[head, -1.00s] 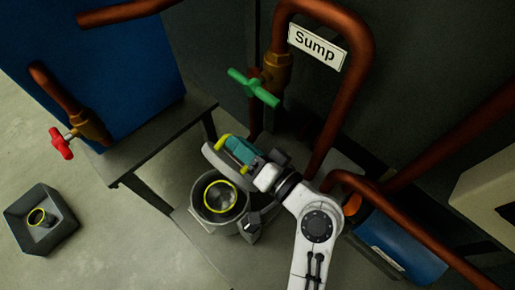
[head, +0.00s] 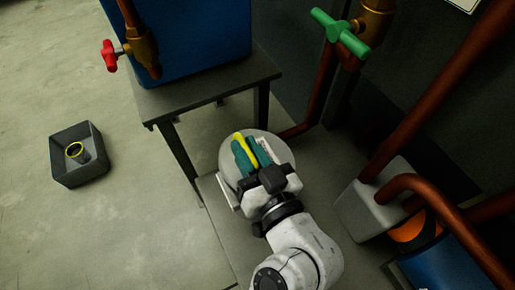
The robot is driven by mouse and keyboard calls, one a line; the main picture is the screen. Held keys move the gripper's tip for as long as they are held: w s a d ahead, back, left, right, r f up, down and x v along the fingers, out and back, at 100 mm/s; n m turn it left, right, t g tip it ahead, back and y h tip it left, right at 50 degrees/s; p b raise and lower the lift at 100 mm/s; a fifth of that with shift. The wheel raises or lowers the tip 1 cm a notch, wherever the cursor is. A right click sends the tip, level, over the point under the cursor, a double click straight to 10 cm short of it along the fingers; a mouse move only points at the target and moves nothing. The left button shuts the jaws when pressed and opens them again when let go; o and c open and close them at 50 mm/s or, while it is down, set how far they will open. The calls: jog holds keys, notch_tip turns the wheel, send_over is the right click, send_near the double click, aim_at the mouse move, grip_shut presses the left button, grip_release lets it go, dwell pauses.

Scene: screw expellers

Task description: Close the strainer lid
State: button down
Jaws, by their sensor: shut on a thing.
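The strainer lid (head: 227,152) is a round pale grey disc with a yellow handle (head: 246,150), in the middle of the head view. It lies about flat over the strainer. The strainer's pot is almost wholly hidden beneath the lid and my gripper, so I cannot tell whether the lid touches the rim all round. My gripper (head: 244,154), with teal fingers, is over the lid and shut on the yellow handle.
A grey table (head: 205,92) with a blue tank (head: 195,40) and red-handled valve (head: 110,55) stands behind left. A grey box (head: 80,170) with a yellow-rimmed cup (head: 76,152) sits on the floor left. Copper pipes (head: 415,110) and a green-handled valve (head: 340,32) crowd the right.

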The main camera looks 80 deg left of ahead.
jog(key=shift+s+d+f+n+b, duration=0.15)
jog(key=shift+s+f+n+b, duration=0.15)
jog(key=shift+f+n+b, duration=0.55)
jog(key=shift+r, duration=0.15)
jog(key=c, duration=1.1)
grip_release()
jog(key=p+v, duration=0.1)
jog(key=v, duration=0.9)
jog(key=shift+d, duration=0.35)
jog(key=shift+w, duration=0.1)
